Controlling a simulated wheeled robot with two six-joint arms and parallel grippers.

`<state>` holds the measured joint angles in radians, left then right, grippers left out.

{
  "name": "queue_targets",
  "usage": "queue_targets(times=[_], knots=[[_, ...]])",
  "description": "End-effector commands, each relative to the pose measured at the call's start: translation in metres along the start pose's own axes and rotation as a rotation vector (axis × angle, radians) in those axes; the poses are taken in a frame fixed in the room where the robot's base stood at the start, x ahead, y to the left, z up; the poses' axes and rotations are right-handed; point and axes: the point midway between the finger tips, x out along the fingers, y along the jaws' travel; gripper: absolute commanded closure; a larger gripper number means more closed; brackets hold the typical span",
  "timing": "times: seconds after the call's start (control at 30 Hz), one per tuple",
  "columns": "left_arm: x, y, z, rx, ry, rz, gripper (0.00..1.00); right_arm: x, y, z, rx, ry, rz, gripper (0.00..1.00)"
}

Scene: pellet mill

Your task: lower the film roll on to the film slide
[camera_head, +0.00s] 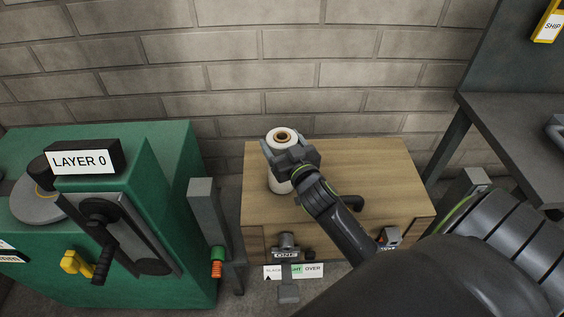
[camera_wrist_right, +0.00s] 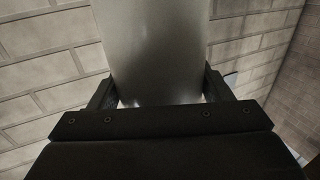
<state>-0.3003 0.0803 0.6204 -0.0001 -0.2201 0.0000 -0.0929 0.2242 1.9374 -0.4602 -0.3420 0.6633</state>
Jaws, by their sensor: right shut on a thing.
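The film roll (camera_head: 277,184) is a white upright cylinder with a brown core, seen over the wooden cabinet in the head view. My right gripper (camera_head: 278,151) is shut on it near its top. In the right wrist view the roll (camera_wrist_right: 155,45) fills the space between the two fingers of the right gripper (camera_wrist_right: 158,92). I cannot tell whether the roll's bottom touches the cabinet top. I cannot pick out the film slide with certainty; a grey slanted panel with a black handle (camera_head: 118,232) is on the green machine. My left gripper is not in view.
The wooden cabinet (camera_head: 370,165) has free room on its top right. A dark bench (camera_head: 520,125) is at right. A brick wall is behind.

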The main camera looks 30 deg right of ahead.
Motion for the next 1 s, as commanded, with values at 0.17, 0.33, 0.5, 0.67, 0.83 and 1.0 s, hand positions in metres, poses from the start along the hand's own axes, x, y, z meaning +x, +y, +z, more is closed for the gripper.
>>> queue_targets(times=[0.17, 0.33, 0.5, 0.67, 0.83, 1.0], knots=[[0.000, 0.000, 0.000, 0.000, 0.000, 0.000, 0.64, 0.000, -0.001, -0.002, 0.000, 0.005, -0.002, 0.98], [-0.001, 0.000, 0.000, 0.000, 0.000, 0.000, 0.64, 0.000, -0.001, -0.006, 0.000, 0.006, -0.001, 0.98], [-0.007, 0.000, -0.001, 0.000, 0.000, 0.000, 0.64, 0.000, -0.001, -0.031, 0.000, 0.010, -0.003, 0.98], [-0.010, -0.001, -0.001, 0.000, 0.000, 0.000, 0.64, 0.000, -0.001, -0.063, -0.001, 0.012, -0.003, 0.98], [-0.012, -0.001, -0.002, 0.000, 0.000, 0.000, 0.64, 0.000, -0.001, -0.089, -0.001, 0.011, -0.002, 0.98], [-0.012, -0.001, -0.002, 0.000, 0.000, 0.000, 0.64, 0.000, 0.000, -0.101, -0.001, 0.007, -0.001, 0.98]])
